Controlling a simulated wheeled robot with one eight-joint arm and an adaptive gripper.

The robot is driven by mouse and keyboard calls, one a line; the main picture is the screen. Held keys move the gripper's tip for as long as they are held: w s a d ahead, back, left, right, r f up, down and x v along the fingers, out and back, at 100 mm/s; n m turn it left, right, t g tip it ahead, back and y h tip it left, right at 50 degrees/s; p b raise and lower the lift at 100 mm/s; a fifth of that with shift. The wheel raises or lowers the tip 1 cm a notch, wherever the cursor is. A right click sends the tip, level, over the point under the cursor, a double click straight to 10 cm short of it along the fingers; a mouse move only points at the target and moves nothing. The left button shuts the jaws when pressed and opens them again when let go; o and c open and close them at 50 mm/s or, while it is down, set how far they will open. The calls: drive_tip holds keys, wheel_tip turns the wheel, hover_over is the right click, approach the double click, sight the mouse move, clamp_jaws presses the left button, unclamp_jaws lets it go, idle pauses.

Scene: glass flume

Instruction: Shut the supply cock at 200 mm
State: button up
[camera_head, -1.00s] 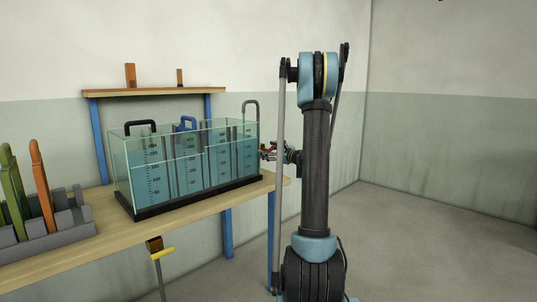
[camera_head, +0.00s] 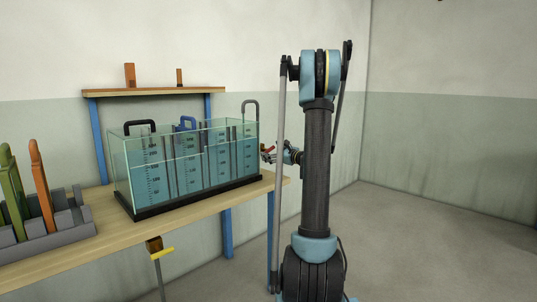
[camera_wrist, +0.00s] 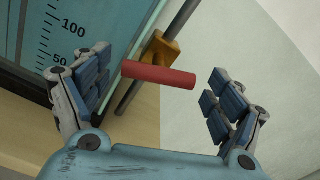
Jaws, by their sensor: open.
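The supply cock shows in the wrist view as a red bar handle (camera_wrist: 160,75) on a brass-yellow body (camera_wrist: 158,48), fixed to a grey pipe (camera_wrist: 182,18). The handle lies crosswise between the fingers of my gripper (camera_wrist: 160,63), which are spread open. Small gaps show at both handle ends. In the head view my gripper (camera_head: 272,155) is at the right end of the glass flume (camera_head: 125,172), with a bit of red at its tip. The flume holds blue water behind black scales; the level is too small to read exactly. In the wrist view, 50 and 100 marks show.
The flume stands on a wooden bench (camera_head: 110,240). Black, blue and grey handles rise from it. A grey rack (camera_head: 50,240) with green and orange paddles is at left. A yellow-handled fitting (camera_head: 162,253) sits under the bench front. Floor at right is clear.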

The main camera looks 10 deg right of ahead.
drive_tip(key=v, duration=0.9)
drive_tip(key=shift+s, duration=0.2)
drive_tip(key=shift+d, duration=0.15)
approach(266, 150)
drive_tip(key=x, duration=0.9)
drive_tip(key=shift+w+d+f, duration=0.1)
drive_tip(key=shift+w+d, duration=0.1)
drive_tip(key=shift+d, duration=0.15)
drive_tip(key=c, duration=1.1)
